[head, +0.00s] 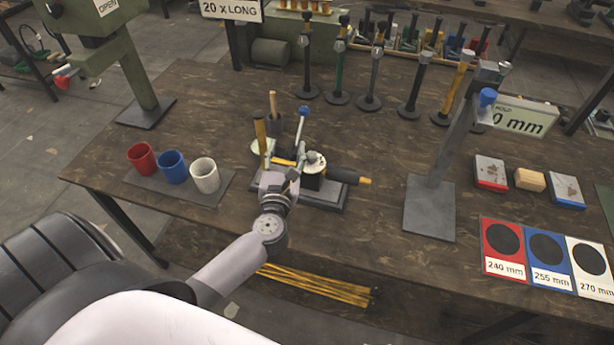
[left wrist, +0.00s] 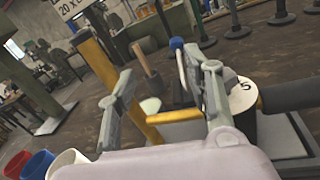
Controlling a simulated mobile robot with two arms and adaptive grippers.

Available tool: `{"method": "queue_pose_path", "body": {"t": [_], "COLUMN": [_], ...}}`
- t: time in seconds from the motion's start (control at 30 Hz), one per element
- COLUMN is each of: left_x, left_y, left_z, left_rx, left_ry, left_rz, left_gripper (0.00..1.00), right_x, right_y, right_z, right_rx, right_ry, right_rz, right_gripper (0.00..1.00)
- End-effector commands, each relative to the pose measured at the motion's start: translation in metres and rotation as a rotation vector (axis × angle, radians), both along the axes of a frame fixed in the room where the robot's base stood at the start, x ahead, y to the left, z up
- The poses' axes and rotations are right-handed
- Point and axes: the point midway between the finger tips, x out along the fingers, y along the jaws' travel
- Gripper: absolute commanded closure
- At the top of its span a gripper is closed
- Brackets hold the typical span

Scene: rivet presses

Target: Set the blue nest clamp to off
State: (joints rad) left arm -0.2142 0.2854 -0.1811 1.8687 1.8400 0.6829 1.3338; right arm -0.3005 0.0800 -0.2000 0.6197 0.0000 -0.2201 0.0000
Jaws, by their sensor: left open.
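A clamp lever with a blue knob (head: 303,111) stands nearly upright on the press fixture, whose grey base plate (head: 325,197) rests on the wooden table. In the left wrist view the blue knob (left wrist: 177,43) and its pale lever show between my fingers, close to the right-hand one. My left gripper (head: 281,166) is open and empty at the near side of the fixture. It also shows in the left wrist view (left wrist: 168,76), its fingers spread. A yellow bar (left wrist: 174,117) lies low between them. Contact with the lever cannot be told. My right gripper is not in view.
A yellow post (head: 260,135) and a wooden-handled tool (head: 273,103) stand close beside the lever. A white dial (left wrist: 243,95) marked 5 sits right of my fingers. Red, blue and white cups (head: 205,176) stand left. A grey post (head: 440,160) stands right.

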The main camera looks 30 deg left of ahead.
Motion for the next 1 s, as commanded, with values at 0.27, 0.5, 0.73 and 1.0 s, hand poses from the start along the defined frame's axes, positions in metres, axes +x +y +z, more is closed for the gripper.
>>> {"method": "queue_pose_path", "body": {"t": [0.27,0.5,0.73,1.0], "left_x": [-0.052,-0.061,-0.057,-0.056], "left_y": [-0.024,-0.055,-0.085,-0.095], "left_z": [-0.004,0.015,0.026,0.029], "left_rx": [-0.003,0.164,0.370,0.440], "left_ry": [0.003,-0.004,-0.003,-0.001], "left_rz": [0.001,-0.105,-0.227,-0.266], "left_gripper": [0.53,0.53,0.53,0.53], "right_x": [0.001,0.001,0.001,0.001], "right_y": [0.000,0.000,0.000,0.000], "right_z": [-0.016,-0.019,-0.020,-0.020], "right_rx": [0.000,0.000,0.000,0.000], "right_ry": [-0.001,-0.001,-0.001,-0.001], "right_rz": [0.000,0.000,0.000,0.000], "right_gripper": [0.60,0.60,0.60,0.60]}}
